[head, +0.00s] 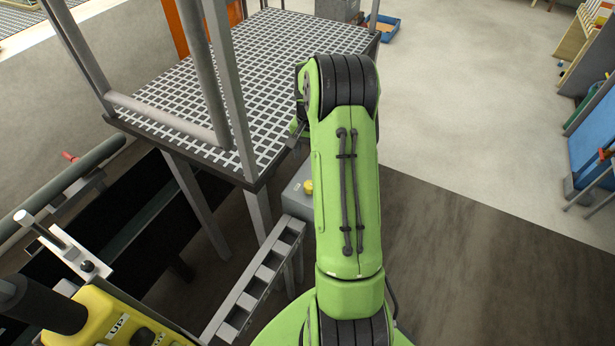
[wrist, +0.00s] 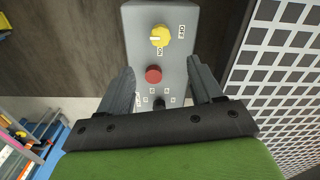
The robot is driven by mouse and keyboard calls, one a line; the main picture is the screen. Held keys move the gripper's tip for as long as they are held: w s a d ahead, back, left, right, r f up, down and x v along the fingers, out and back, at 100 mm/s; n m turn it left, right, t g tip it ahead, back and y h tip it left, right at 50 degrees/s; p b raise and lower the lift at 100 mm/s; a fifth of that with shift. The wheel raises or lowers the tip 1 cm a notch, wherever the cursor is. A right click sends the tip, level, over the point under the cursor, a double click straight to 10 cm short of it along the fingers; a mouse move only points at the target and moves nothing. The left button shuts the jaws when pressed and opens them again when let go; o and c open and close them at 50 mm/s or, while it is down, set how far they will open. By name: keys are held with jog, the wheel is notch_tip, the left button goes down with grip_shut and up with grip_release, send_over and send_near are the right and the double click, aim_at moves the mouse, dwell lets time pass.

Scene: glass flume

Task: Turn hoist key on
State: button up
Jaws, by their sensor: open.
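A yellow round knob (wrist: 160,36) sits on a grey control box (wrist: 140,22) in the wrist view. A pale mark on the knob points left in that view. The label ON is just below the knob and OFF is to its right. I cannot tell for sure that this knob is the hoist key. My gripper (wrist: 161,65) is open and empty, its fingers apart over the box, with the tips short of the yellow knob. In the head view a yellow knob (head: 308,187) shows on a grey box beside my arm, which hides most of my gripper.
A red button (wrist: 153,74) and a partly hidden black knob (wrist: 159,102) are on the same box. A grating platform (head: 260,60) on legs stands close by. A yellow panel marked UP (head: 95,318) is at lower left. Open floor (head: 450,140) lies to the right.

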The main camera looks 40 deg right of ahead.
aim_at(310, 183)
jog(key=f, duration=1.2)
jog(key=shift+w+d+f, duration=0.15)
jog(key=shift+w+f, duration=0.05)
jog(key=shift+f, duration=0.15)
jog(key=c, duration=1)
jog(key=shift+c, duration=0.2)
